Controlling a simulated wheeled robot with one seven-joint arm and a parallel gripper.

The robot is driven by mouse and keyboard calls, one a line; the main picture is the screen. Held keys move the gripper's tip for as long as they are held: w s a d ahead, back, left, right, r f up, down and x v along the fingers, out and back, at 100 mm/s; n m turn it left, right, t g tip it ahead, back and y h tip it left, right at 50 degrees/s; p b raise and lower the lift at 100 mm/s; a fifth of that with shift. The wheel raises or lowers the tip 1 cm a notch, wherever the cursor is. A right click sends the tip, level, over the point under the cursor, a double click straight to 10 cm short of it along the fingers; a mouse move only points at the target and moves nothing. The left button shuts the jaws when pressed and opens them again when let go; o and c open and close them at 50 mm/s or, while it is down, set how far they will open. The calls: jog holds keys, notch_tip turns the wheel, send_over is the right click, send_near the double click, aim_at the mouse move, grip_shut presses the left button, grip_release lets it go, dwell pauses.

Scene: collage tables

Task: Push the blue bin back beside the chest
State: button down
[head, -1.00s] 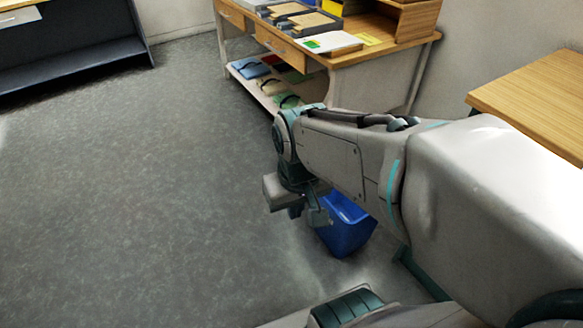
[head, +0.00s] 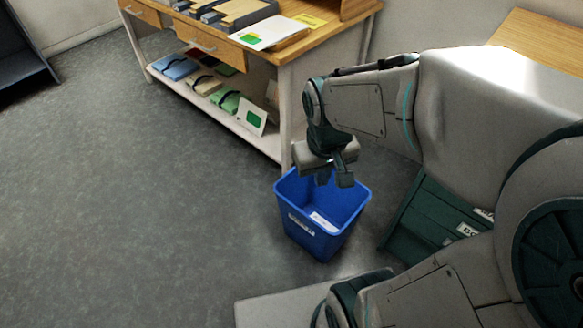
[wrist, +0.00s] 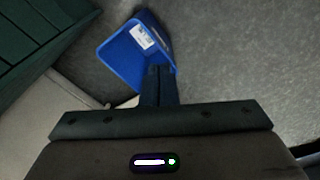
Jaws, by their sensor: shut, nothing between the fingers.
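The blue bin (head: 318,242) stands upright and open on the grey floor, with a white label on its front and a pale slip inside. The dark green chest (head: 430,222) is to its right, partly hidden by my arm, with a floor gap between them. In the wrist view the shut fingers (wrist: 158,84) overlap the edge of the bin (wrist: 115,56), and the chest (wrist: 38,35) is at upper left. I cannot tell whether the fingers touch the bin.
A wooden desk (head: 285,52) with a low shelf of folders stands behind the bin; its near leg is close to the bin. Another wooden table (head: 545,42) is at the right back. A dark shelf unit (head: 22,55) is at far left. The floor at left is clear.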

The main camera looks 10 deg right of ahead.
jog(key=w+a+f+n+h+b, duration=0.2)
jog(key=w+a+f+n, duration=0.15)
jog(key=f, duration=0.65)
jog(key=w+a+f+n+h+b, duration=0.1)
jog(key=w+a+f+n+b, duration=0.3)
jog(key=f, duration=0.6)
jog(key=w+f+n+h, duration=0.2)
jog(key=w+f, duration=0.4)
jog(key=f, duration=0.4)
jog(key=n+t+h+b, duration=0.2)
jog(key=n+t+b, duration=0.2)
jog(key=n+b, duration=0.85)
send_near(305, 248)
jog(key=shift+n, duration=0.7)
notch_tip(305, 248, down, 4)
jog(key=shift+w+a+f+p, duration=0.1)
jog(key=shift+p, duration=0.9)
jog(key=w+d, duration=0.1)
jog(key=d+b, duration=0.1)
jog(key=shift+w+d, duration=0.35)
jog(key=shift+w, duration=0.05)
jog(key=shift+w+d+r, duration=0.2)
jog(key=shift+d+r, duration=0.1)
